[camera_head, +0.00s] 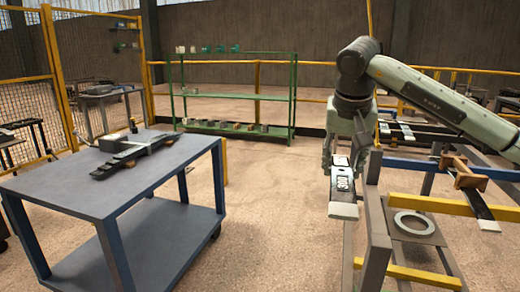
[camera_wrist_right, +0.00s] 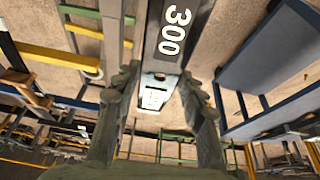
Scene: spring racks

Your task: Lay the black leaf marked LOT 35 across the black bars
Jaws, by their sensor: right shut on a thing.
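My right gripper (camera_head: 343,160) is shut on a dark leaf (camera_head: 343,184) with white end pieces and a white number. It holds the leaf in the air, left of the grey rack. In the right wrist view the leaf (camera_wrist_right: 172,45) runs between the fingers and its number reads 300. I cannot pick out black bars for certain. My left gripper is not in view.
The rack (camera_head: 377,222) stands at the right, with blue rails (camera_head: 415,164) and yellow rails (camera_head: 430,204). It has a pale ring (camera_head: 414,223) and a brown block (camera_head: 462,172) on it. The blue cart (camera_head: 75,195) is at left. Clear floor lies between them. Green shelves (camera_head: 235,96) stand behind.

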